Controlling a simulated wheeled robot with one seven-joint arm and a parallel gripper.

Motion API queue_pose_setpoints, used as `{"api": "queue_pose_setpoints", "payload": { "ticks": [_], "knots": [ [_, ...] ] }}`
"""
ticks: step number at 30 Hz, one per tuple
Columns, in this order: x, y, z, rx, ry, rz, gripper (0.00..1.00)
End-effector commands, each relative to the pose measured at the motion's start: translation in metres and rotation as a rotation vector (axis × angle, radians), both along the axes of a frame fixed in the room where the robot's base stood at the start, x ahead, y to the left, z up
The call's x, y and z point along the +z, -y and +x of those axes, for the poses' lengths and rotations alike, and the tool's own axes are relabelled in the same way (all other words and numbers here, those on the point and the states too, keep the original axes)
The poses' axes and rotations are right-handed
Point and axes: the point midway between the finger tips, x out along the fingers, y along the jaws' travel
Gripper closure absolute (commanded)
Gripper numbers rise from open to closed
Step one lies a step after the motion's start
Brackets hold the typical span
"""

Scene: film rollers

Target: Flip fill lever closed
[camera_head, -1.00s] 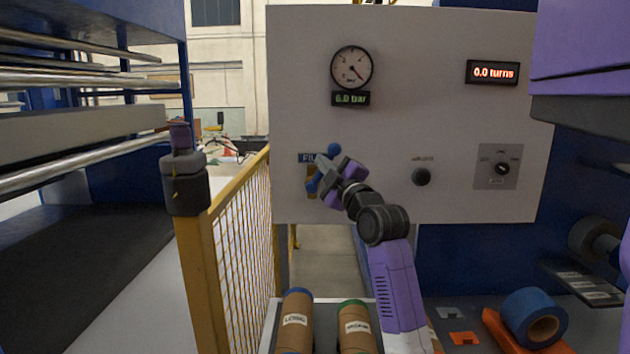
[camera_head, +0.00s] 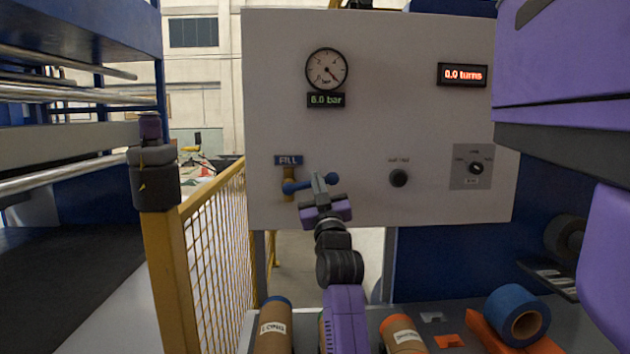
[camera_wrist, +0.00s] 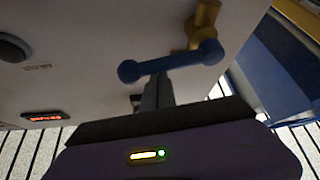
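The fill lever (camera_head: 300,186) is a blue bar with a round knob on a brass valve (camera_head: 288,172), under the FILL label (camera_head: 288,160) on the pale panel. It lies close to level, with its knob to the right, partly hidden by my gripper. My gripper (camera_head: 318,183) is at the lever, its fingers pointing up across the bar. In the wrist view the blue lever (camera_wrist: 165,66) crosses just beyond my fingertips (camera_wrist: 158,82). The fingers look together, and the bar does not appear clamped between them. Whether they touch it is unclear.
A gauge (camera_head: 326,69) over a 6.0 bar readout (camera_head: 325,100), a black knob (camera_head: 398,178) and a selector switch (camera_head: 476,168) are on the panel. A yellow mesh fence (camera_head: 213,240) stands left. Labelled rolls (camera_head: 273,325) and a blue roll (camera_head: 518,314) lie below.

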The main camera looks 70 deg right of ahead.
Motion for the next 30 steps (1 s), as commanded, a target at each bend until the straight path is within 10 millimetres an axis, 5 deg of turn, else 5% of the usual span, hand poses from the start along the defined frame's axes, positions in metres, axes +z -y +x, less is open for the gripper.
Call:
{"api": "queue_pose_setpoints", "payload": {
  "ticks": [30],
  "knots": [
    [-0.021, 0.003, -0.004, -0.002, -0.008, 0.003, 1.0]
  ]
}}
